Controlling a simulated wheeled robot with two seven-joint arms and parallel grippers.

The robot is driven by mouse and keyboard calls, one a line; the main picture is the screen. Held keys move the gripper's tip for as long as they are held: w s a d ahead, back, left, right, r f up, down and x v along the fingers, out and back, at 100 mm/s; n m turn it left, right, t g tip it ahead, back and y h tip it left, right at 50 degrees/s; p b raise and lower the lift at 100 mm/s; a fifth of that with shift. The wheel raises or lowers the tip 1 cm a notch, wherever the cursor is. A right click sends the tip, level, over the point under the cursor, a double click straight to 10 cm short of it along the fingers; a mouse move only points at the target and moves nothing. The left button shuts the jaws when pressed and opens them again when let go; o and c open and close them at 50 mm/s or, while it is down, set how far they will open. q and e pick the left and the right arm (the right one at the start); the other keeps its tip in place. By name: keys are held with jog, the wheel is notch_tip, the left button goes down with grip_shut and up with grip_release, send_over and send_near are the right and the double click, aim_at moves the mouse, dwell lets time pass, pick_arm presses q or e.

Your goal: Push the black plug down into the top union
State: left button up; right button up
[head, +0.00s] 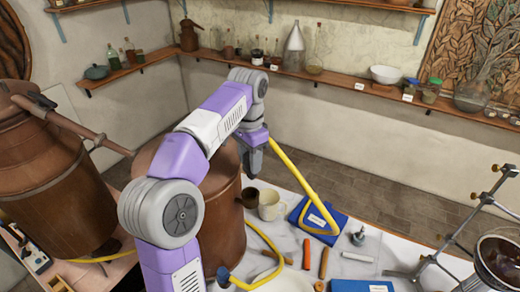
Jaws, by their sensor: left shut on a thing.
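My left arm rises from the lower middle and bends down to my left gripper (252,170), which is at the right rim of the large copper vessel (228,232). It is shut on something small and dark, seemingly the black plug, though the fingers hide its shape. A yellow hose (302,182) runs from beside the gripper down to the right and loops on the table. A blue plug (223,275) is at the end of a yellow hose length near the bottom. The top union cannot be made out. My right gripper is not in view.
A beige mug (270,205) and a dark cup (250,197) stand right of the vessel. Blue books (318,222), an orange stick (306,253) and a clamp stand (455,240) are further right. Another copper still (45,180) is at left.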

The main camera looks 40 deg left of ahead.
aim_at(248, 169)
pick_arm(q)
jog(key=shift+s+f, duration=0.4)
jog(key=shift+s, duration=0.2)
jog(key=f+b, duration=0.3)
jog(key=shift+w+f, duration=0.25)
jog(key=shift+f, duration=0.25)
jog(key=shift+s, duration=0.1)
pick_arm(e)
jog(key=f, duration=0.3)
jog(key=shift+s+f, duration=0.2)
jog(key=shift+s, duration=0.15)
pick_arm(q)
jog(key=shift+r, duration=0.1)
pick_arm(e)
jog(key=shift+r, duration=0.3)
pick_arm(q)
jog(key=shift+f+b, duration=0.95)
jog(key=shift+f, duration=0.75)
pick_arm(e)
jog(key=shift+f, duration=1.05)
pick_arm(q)
jog(key=shift+f, duration=0.7)
dwell(2.0)
